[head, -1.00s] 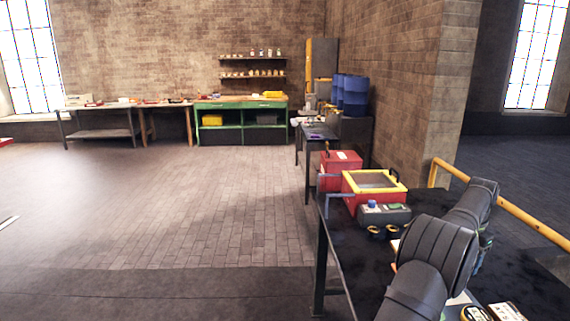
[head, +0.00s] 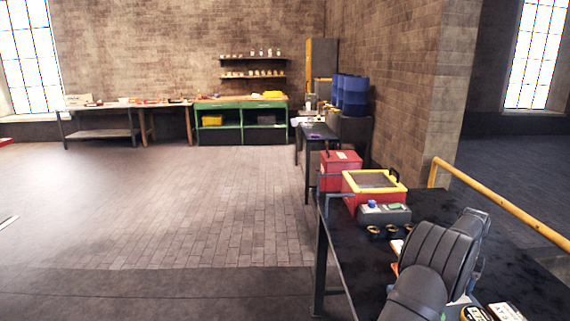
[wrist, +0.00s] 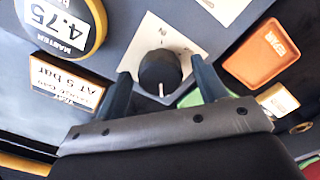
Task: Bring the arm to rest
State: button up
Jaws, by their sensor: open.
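My gripper (wrist: 162,80) is open in the wrist view, its two dark fingers apart with nothing held between them. A black knob (wrist: 160,72) with a white pointer mark shows between the fingertips, on a white plate (wrist: 143,38). I cannot tell how far the tips are from the knob. In the head view my black arm (head: 440,255) reaches over the dark workbench (head: 430,208) at the lower right. The arm itself hides the gripper there.
Close to the gripper are a yellow-rimmed gauge marked 4.75 (wrist: 97,22), an orange tray (wrist: 258,68) and a green piece (wrist: 192,98). A red case with a yellow frame (head: 355,200) and a grey box (head: 398,214) stand farther along the bench. Open floor (head: 180,200) lies left.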

jog(key=shift+r+n, duration=0.1)
jog(key=shift+n, duration=1.1)
notch_tip(320, 180, up, 13)
jog(key=shift+f, duration=0.2)
dwell(0.6)
notch_tip(320, 180, down, 13)
jog(key=shift+w+f, duration=0.1)
jog(key=shift+f, duration=0.05)
dwell(0.9)
jog(key=shift+d+m, duration=0.1)
jog(key=shift+m, duration=0.2)
jog(key=c, duration=1)
